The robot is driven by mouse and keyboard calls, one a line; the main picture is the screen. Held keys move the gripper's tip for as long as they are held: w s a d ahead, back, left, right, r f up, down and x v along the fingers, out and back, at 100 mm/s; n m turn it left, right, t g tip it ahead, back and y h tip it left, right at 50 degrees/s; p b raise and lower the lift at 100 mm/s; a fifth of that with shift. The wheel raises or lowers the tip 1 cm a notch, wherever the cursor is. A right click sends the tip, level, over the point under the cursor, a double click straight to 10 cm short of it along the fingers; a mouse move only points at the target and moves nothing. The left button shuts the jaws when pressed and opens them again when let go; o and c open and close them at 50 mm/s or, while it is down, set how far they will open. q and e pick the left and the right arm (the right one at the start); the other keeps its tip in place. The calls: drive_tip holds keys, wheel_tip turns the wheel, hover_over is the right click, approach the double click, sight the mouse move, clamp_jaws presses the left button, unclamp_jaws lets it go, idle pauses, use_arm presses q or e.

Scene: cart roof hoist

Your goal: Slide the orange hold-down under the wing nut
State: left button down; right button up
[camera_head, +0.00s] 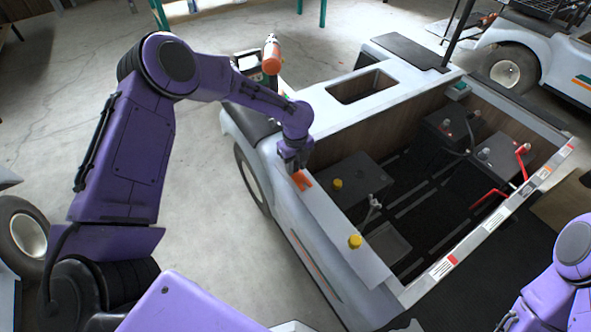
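A small orange forked piece (302,181), which looks like the hold-down, is at the white side ledge of the open cart. My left gripper (294,164) points down right at it; the fingers are too small and dark to show whether they grip it. A small grey upright fitting (374,202), possibly the post with the wing nut, stands in the cart's open bay to the right of the orange piece, apart from it. The wing nut itself is too small to make out. My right gripper (508,322) shows only partly at the bottom right corner.
The bay holds dark battery-like boxes (350,178), yellow caps (355,241) and red cables or handles (490,197). The white cart wall (352,250) borders the bay. An orange-and-grey tool (271,56) stands behind my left arm. Another cart is at the upper right.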

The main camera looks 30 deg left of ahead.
sight(296, 163)
use_arm(q)
wheel_tip(296, 163, up, 4)
drive_tip(key=shift+f, duration=0.25)
drive_tip(key=s+a+r, duration=0.6)
drive_tip(key=s+r, duration=0.3)
drive_tip(key=s, duration=0.3)
drive_tip(key=shift+s+r+p, duration=0.25)
drive_tip(key=shift+s+p, duration=0.1)
drive_tip(key=shift+p, duration=0.05)
